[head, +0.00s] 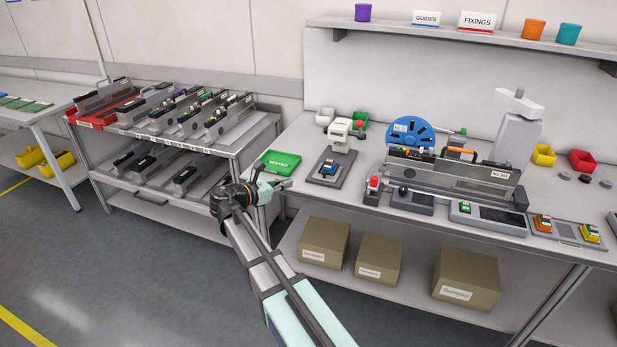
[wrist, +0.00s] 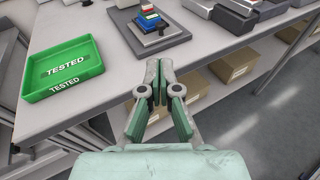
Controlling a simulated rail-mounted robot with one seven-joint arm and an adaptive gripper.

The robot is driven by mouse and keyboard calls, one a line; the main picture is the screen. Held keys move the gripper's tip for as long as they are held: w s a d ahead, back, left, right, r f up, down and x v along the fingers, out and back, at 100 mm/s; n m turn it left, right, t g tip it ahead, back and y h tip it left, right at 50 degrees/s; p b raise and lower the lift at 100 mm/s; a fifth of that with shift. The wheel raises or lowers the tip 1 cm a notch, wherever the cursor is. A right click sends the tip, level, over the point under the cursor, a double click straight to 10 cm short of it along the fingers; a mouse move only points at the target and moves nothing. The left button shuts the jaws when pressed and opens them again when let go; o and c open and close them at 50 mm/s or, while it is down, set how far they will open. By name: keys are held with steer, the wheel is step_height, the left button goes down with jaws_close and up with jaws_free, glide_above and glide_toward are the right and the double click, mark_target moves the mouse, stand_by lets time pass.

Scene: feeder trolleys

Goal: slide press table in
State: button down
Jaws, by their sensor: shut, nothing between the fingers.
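The press (head: 342,135) stands on the bench to the right of the green tray, with a white head and a red knob. Its dark sliding table (head: 325,171) sits out in front, bearing a small stack of coloured blocks (head: 328,168). In the wrist view the press table (wrist: 146,40) shows at the top centre with the blocks (wrist: 150,17) on it. My gripper (head: 284,184) is by the bench's front edge, left of and nearer than the press table. In the wrist view my gripper (wrist: 158,68) is shut and empty, apart from the table.
A green TESTED tray (head: 277,163) lies left of the press and also shows in the wrist view (wrist: 62,69). A feeder unit with a blue reel (head: 410,133) stands to the right. Cardboard boxes (head: 325,241) sit on the lower shelf. A trolley (head: 165,137) with feeders stands left.

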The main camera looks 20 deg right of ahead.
mark_target(323, 173)
steer(key=p+x, duration=0.2)
steer(key=x, duration=1.2)
steer(key=shift+w, duration=0.1)
steer(key=w+d+p, duration=0.1)
steer(key=w+d, duration=0.2)
steer(key=w, duration=0.1)
steer(key=w+d+p, duration=0.1)
steer(key=w+d, duration=0.2)
steer(key=d, duration=0.1)
steer(key=shift+w+d, duration=0.2)
steer(key=shift+w, duration=0.2)
steer(key=shift+n, duration=0.3)
